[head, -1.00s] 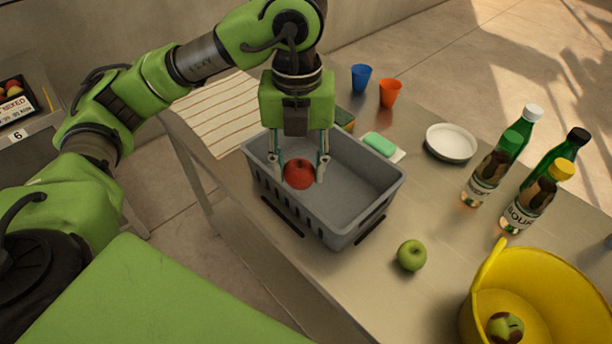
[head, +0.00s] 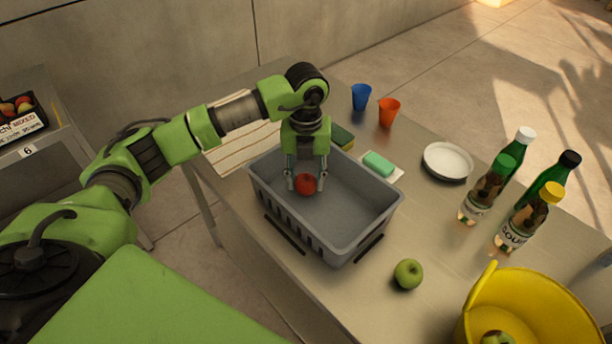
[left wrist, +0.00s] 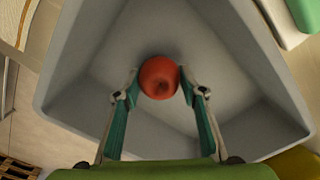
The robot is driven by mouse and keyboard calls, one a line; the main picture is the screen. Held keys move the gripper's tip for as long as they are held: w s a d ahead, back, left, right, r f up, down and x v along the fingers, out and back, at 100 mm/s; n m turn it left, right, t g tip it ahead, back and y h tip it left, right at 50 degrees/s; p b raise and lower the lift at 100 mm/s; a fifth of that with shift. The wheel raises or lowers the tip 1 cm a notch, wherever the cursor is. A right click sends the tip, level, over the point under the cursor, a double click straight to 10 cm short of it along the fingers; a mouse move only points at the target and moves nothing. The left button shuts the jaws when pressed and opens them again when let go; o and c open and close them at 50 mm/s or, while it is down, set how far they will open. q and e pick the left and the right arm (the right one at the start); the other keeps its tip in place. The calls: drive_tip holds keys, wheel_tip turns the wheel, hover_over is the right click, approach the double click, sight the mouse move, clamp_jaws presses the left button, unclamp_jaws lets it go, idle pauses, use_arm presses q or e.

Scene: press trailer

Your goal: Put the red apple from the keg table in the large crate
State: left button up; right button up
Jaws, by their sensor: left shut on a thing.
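The red apple (head: 305,184) is between the fingers of my left gripper (head: 306,186), inside the grey crate (head: 352,243) near its left end. In the left wrist view the apple (left wrist: 159,77) sits between the two fingertips (left wrist: 159,84), with the grey crate walls (left wrist: 75,60) around it. My left gripper is shut on the apple and points down into the crate. Whether the apple touches the crate floor is hard to tell. My right gripper is not in view.
A green apple (head: 408,273) lies on the metal table in front of the crate. A yellow bucket (head: 540,312) stands at the lower right. Several bottles (head: 488,187), a white dish (head: 447,161), a green soap (head: 379,163), and blue (head: 361,97) and orange cups (head: 389,112) stand beyond.

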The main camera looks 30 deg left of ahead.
use_arm(q)
drive_tip(key=shift+f, duration=0.25)
drive_tip(key=shift+f, duration=0.2)
drive_tip(key=o, duration=1.1)
